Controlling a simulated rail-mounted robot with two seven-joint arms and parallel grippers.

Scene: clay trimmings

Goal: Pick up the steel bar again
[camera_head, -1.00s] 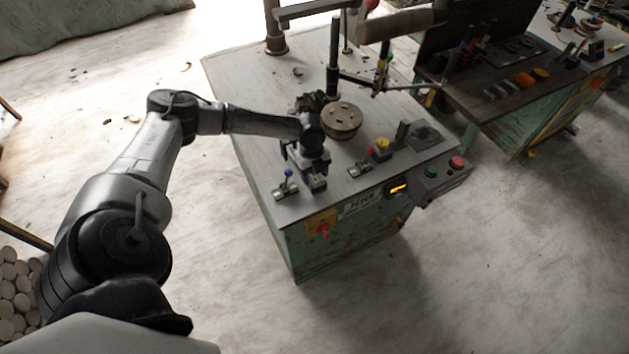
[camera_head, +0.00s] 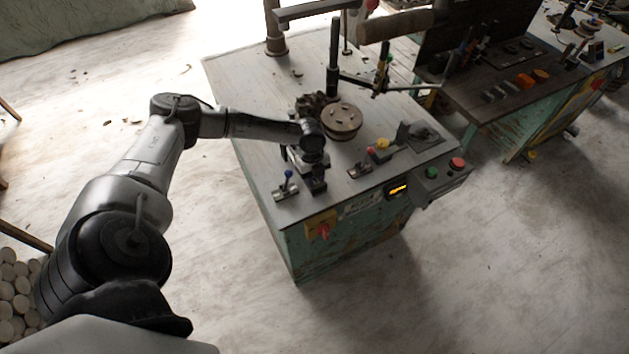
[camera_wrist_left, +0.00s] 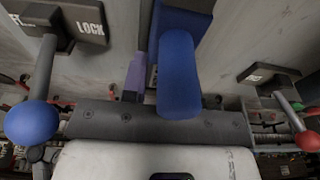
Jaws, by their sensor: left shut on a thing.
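My left gripper (camera_head: 314,180) points down at the front left of the worktable (camera_head: 255,120), between two small levers. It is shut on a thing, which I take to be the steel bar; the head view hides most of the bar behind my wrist. In the left wrist view the gripper (camera_wrist_left: 158,85) shows a blue rounded part and a narrow purplish part close together; the bar's outline is not clear there. A blue-knobbed lever (camera_head: 288,175) stands just left of the gripper; its knob (camera_wrist_left: 32,123) also shows in the wrist view. My right gripper is not in view.
A round wheel (camera_head: 341,120) sits just behind the gripper, with dark clay trimmings (camera_head: 308,102) beside it. A lever with a red knob (camera_head: 370,150) is to the right. A control box (camera_head: 440,178) hangs at the front corner. A second table (camera_head: 490,112) stands at right.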

